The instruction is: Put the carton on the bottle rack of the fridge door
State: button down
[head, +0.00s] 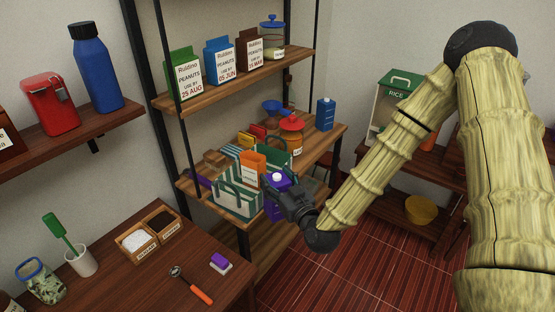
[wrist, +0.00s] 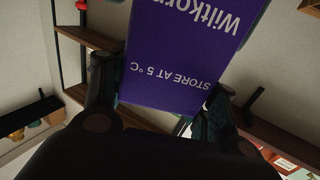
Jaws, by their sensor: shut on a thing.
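A purple carton (head: 285,182) with a white cap is in my gripper (head: 277,195), in front of the middle shelves in the head view. In the wrist view the carton (wrist: 172,55) fills the upper middle, between the two fingers of my gripper (wrist: 160,98). Its printed face reads "STORE AT 5 °C" and appears upside down there. My gripper is shut on the carton. The gripper hides part of the carton in the head view. No fridge door or bottle rack shows in either view.
A green-and-white striped basket (head: 236,200) stands on the shelf close behind the carton. A wooden counter (head: 130,285) is at lower left. Open red floor (head: 345,265) lies right of it.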

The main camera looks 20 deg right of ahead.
aim_at(277, 212)
jog(key=s+f+h, duration=0.1)
jog(key=f, duration=0.2)
jog(key=s+a+f+m+h, duration=0.1)
jog(key=f, duration=0.2)
jog(key=s+f+m+h, duration=0.1)
jog(key=f, duration=0.2)
jog(key=shift+s+a+f+h, duration=0.2)
jog(key=shift+s+f+h, duration=0.05)
jog(key=shift+s+h, duration=0.15)
jog(key=shift+d, duration=0.1)
